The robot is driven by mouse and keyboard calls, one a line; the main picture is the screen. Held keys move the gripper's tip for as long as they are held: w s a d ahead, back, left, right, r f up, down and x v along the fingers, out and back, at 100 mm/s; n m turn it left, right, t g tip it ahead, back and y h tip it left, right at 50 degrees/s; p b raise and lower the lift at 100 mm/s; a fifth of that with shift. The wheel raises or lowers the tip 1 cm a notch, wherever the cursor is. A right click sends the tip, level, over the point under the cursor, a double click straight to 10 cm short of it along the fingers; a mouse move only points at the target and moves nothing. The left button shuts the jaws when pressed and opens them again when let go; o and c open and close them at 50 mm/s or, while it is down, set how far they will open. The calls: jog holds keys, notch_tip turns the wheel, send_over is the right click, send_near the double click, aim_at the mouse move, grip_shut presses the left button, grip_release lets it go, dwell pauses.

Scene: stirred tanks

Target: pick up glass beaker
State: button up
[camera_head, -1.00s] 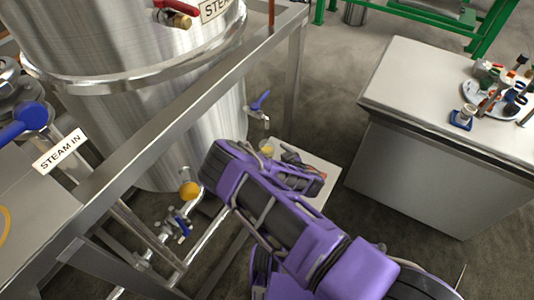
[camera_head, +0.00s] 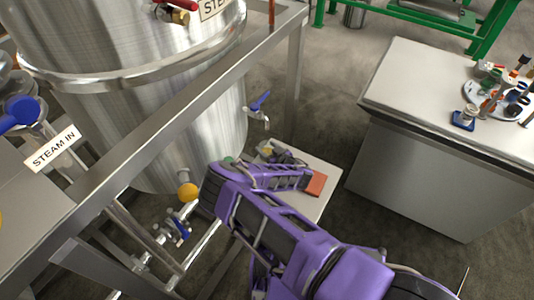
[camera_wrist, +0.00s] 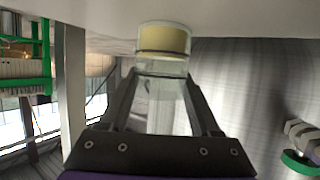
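The glass beaker (camera_head: 265,150) holds something pale yellow and stands on a small light table (camera_head: 322,168) beside the steel tank. My gripper (camera_head: 273,152) reaches it from the right, low over the table. In the wrist view the beaker (camera_wrist: 164,42) is straight ahead at the fingertips, with its yellow contents toward the top of the picture. My gripper (camera_wrist: 163,78) has its two fingers apart, one on either side of the line to the beaker. Clear glass seems to reach between the tips; I cannot tell whether they touch it.
The steel tank (camera_head: 150,110) with a blue-handled tap (camera_head: 259,107) stands close left of the beaker. A metal frame rail (camera_head: 170,125) crosses in front. A flat red-orange object (camera_head: 316,183) lies on the small table. A white bench (camera_head: 430,100) with lab items stands right.

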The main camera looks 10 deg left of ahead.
grip_shut()
jog(key=shift+d+r, duration=0.1)
jog(key=shift+r, duration=0.05)
